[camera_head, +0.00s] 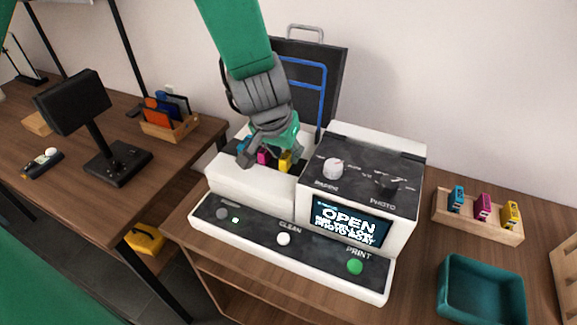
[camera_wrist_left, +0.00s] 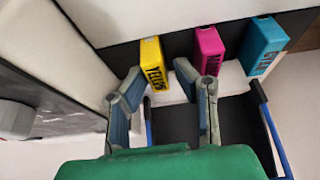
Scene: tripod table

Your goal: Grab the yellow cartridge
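A yellow cartridge (camera_head: 285,161) stands in the open bay of the printer (camera_head: 366,168), beside a magenta cartridge (camera_head: 263,156) and a cyan one (camera_head: 246,147). My left gripper (camera_head: 263,150) hangs right over this bay and partly hides the cartridges. In the left wrist view the gripper (camera_wrist_left: 158,78) is open, with its fingertips spread near the lower end of the yellow cartridge (camera_wrist_left: 153,63). The magenta cartridge (camera_wrist_left: 209,50) and cyan cartridge (camera_wrist_left: 262,45) stand to its right. Contact with the yellow cartridge cannot be told. My right gripper is not in view.
A wooden holder (camera_head: 477,227) with another cyan, magenta and yellow cartridge stands right of the printer. A teal tray (camera_head: 447,285) is in front of it. The printer's raised lid (camera_head: 335,75) is behind my gripper. Another table (camera_head: 70,195) is at left.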

